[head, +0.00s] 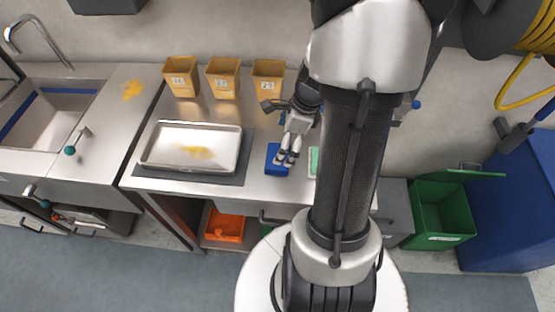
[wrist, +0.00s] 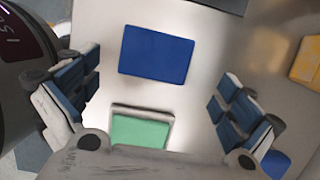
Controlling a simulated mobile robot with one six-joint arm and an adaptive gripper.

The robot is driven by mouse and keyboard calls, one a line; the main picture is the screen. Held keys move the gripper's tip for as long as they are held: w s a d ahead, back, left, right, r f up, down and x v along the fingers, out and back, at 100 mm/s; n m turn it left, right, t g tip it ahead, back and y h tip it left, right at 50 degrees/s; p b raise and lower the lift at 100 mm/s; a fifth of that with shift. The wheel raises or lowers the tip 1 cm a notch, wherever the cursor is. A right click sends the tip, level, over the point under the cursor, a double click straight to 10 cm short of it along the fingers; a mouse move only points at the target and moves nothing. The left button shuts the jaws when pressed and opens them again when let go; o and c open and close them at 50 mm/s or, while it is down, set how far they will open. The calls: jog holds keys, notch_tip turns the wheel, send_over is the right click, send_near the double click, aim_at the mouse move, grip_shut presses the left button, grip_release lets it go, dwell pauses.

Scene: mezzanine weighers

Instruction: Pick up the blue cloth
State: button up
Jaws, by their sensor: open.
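The blue cloth (wrist: 156,54) lies flat as a dark blue rectangle on the steel counter (head: 250,199). In the head view the blue cloth (head: 276,168) is partly covered by my fingers. My gripper (head: 288,160) is over the cloth, pointing down. In the wrist view my gripper (wrist: 155,100) has its fingers wide apart on either side, with the cloth between and beyond them. Nothing is held, and the cloth appears apart from the fingers.
A green pad in a pale tray (wrist: 140,132) lies near the cloth. A metal tray (head: 192,146) with a yellow smear rests on a dark mat to the left. Yellow bins (head: 223,78) stand along the back wall. A sink (head: 50,115) is at far left.

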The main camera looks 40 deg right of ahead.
jog(key=b+x, duration=0.3)
jog(key=x, duration=0.2)
jog(key=shift+s+a+f, duration=0.1)
jog(key=shift+a, duration=0.1)
jog(key=shift+c, duration=0.4)
jog(key=c, duration=0.8)
